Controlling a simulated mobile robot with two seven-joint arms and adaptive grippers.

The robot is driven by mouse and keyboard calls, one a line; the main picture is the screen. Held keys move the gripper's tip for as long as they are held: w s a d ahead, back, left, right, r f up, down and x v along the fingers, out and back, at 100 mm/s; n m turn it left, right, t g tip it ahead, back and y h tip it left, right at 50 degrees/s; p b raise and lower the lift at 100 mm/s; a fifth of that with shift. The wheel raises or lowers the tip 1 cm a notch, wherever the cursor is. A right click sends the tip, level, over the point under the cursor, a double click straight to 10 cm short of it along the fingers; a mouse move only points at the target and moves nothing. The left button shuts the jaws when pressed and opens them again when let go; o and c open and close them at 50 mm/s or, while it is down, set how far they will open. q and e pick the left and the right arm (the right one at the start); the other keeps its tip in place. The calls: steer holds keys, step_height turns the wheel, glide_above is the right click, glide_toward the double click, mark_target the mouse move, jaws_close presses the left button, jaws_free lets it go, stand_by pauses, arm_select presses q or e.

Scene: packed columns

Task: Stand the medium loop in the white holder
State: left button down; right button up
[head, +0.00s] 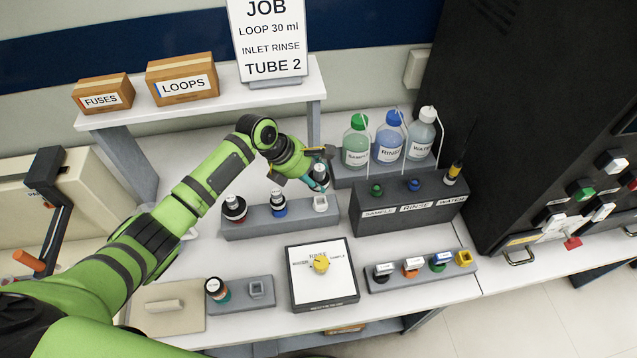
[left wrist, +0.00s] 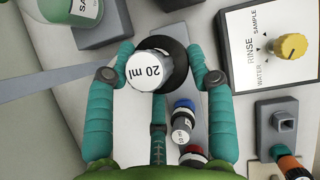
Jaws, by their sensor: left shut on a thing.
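My left gripper (head: 319,182) is shut on a loop (head: 320,172) with a white label and dark parts. In the left wrist view this loop (left wrist: 150,70) has a white top reading "20 ml" and a wide black disc, between the teal fingers of the gripper (left wrist: 160,82). The white holder (head: 320,204) is the empty square socket at the right end of a grey rack. The held loop is just above it in the head view; I cannot tell how big the gap is. The wrist view hides the holder.
The grey rack (head: 255,229) also holds a red-ringed loop (head: 234,208) and a blue-ringed loop (head: 278,203). A dark box (head: 410,215) and several bottles stand to the right. A selector panel with a yellow knob (head: 321,263) lies in front. A sign (head: 267,40) reads "LOOP 30 ml".

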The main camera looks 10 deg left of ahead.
arm_select(q)
steer(key=shift+w+d+r+n, duration=0.25)
steer(key=shift+w+r+n, duration=0.15)
steer(key=shift+t, duration=0.3)
steer(key=shift+a, duration=0.1)
steer(key=shift+f+b, duration=1.2)
steer(key=shift+f, duration=1.65)
steer(key=shift+p, duration=0.55)
steer(key=shift+p, duration=0.5)
